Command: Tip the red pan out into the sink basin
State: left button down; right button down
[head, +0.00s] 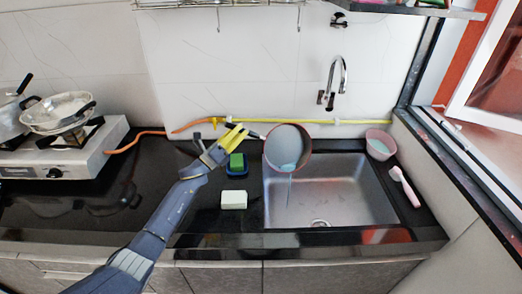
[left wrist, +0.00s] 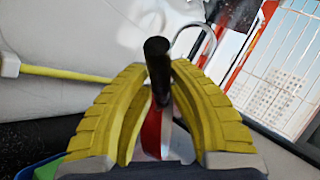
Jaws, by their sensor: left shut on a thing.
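The red pan (head: 270,152) is tilted over the left part of the sink basin (head: 350,200) in the head view, its open side facing the camera. My left gripper (head: 240,135) is shut on the pan's dark handle (left wrist: 157,60), which stands between the yellow fingers in the left wrist view. A strip of the red pan (left wrist: 152,130) shows below the handle there. My right gripper is not in view.
A green sponge (head: 236,161) in a blue holder and a white block (head: 234,200) lie left of the basin. The faucet (head: 335,80) rises behind it. A pink bowl (head: 380,144) and a brush (head: 404,186) sit at its right. A stove with pans (head: 60,110) stands far left.

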pick_arm(q)
jog(key=shift+s+d+r+m+h, duration=0.15)
jog(key=shift+s+r+m+h, duration=0.05)
jog(key=shift+s+m, duration=0.2)
jog(key=shift+s+d+r+m+h, duration=0.2)
jog(key=shift+s+m, duration=0.1)
jog(key=shift+s, duration=0.25)
dwell(0.5)
jog(key=shift+w+a+r+n+y, duration=0.2)
jog(key=shift+w+r+n, duration=0.2)
jog(key=shift+w, duration=0.15)
jog(key=shift+w+a+r+n+y, duration=0.15)
jog(key=shift+w+r+n+y, duration=0.05)
jog(key=shift+w+r+n, duration=0.25)
jog(key=shift+w+a+n+y, duration=0.2)
jog(key=shift+w+n+y, duration=0.25)
jog(key=shift+w, duration=0.1)
jog(key=shift+w+a+f+n+y, duration=0.25)
jog(key=shift+w+f+n+y, duration=0.15)
jog(key=shift+w+n, duration=0.3)
jog(key=shift+w+a+f+n+y, duration=0.2)
jog(key=shift+w+f+n+y, duration=0.2)
jog(key=shift+w+n, duration=0.3)
jog(key=shift+r, duration=0.1)
